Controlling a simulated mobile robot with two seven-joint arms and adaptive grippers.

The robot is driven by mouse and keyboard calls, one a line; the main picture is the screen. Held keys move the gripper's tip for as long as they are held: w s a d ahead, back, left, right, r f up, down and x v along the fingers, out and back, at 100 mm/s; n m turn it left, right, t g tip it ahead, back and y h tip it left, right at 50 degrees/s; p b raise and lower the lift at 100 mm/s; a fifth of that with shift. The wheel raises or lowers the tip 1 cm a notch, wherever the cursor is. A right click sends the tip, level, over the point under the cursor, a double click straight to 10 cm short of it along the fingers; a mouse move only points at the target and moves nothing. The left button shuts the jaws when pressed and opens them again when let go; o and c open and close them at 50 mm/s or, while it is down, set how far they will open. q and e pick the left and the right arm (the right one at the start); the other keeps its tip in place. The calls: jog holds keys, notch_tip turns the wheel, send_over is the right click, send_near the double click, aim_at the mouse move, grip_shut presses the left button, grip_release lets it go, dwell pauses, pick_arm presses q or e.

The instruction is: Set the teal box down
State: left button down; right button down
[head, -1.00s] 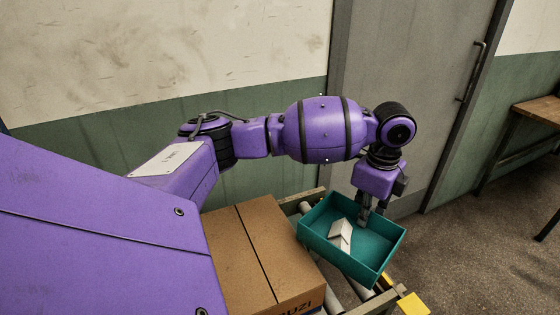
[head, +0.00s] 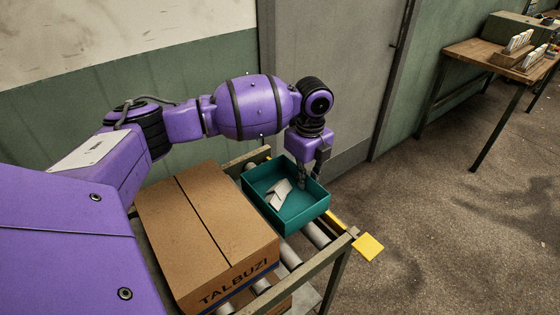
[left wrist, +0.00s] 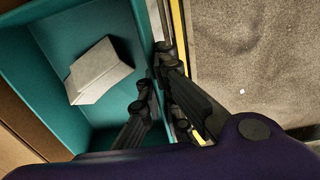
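The teal box (head: 311,211) is an open tray at the far end of the roller conveyor (head: 316,234), with pale folded pieces (head: 278,193) inside. It looks level and low over the rollers; I cannot tell whether it fully rests on them. My left gripper (head: 309,180) points down at its far right wall, one finger inside and one outside. In the left wrist view, the fingers (left wrist: 155,72) sit close together on either side of the wall of the teal box (left wrist: 55,70) and appear shut on it. My right gripper is not in view.
A brown carton (head: 210,220) marked TALBUZI stands on the conveyor to the left of the box. A yellow plate (head: 368,247) sticks out at the conveyor's end. A wooden bench (head: 485,60) stands at the upper right. The floor between is clear.

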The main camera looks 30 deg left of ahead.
aim_at(304, 192)
pick_arm(q)
jog(key=shift+w+f, duration=0.1)
jog(key=shift+f, duration=2.4)
jog(key=shift+f, duration=0.15)
jog(key=c, duration=2)
grip_release()
